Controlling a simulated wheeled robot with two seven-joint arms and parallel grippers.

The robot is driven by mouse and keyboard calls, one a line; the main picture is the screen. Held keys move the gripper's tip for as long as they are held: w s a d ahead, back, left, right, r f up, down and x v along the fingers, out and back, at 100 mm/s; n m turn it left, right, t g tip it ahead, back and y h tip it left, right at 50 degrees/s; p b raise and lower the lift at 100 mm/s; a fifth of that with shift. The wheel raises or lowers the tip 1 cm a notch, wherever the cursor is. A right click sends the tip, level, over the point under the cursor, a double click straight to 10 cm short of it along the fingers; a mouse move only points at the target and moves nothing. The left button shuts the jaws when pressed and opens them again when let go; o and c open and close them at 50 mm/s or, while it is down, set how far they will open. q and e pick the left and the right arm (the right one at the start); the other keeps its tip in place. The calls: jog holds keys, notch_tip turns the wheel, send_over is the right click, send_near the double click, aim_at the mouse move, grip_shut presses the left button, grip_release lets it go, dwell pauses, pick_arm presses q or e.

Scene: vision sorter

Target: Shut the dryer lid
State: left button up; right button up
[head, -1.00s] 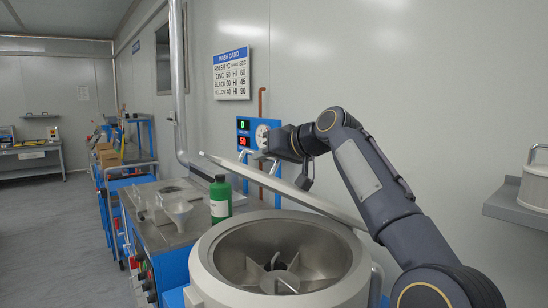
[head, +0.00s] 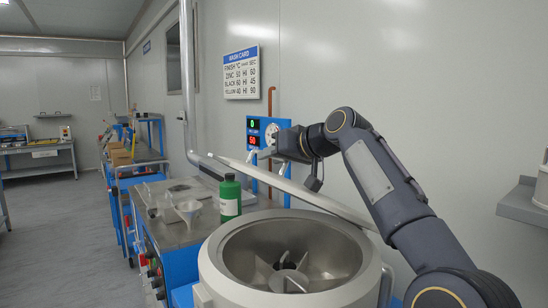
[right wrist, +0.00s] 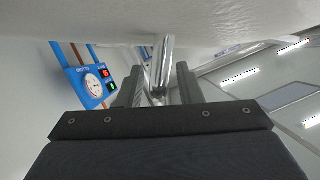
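The dryer (head: 215,270) is a round light-grey drum with a metal bowl and vanes inside, at the bottom centre of the head view. Its lid (head: 300,192) stands open, tilted up above the bowl and seen nearly edge-on. My right gripper (head: 268,152) is at the upper side of the lid, near its raised edge. My left gripper is not in view.
A blue panel (head: 254,135) with displays and a gauge is on the wall behind. A grey shelf (head: 520,203) juts out at the right.

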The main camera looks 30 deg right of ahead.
jog(key=v, duration=0.7)
jog(key=shift+s+r, duration=0.15)
jog(key=shift+s, duration=0.15)
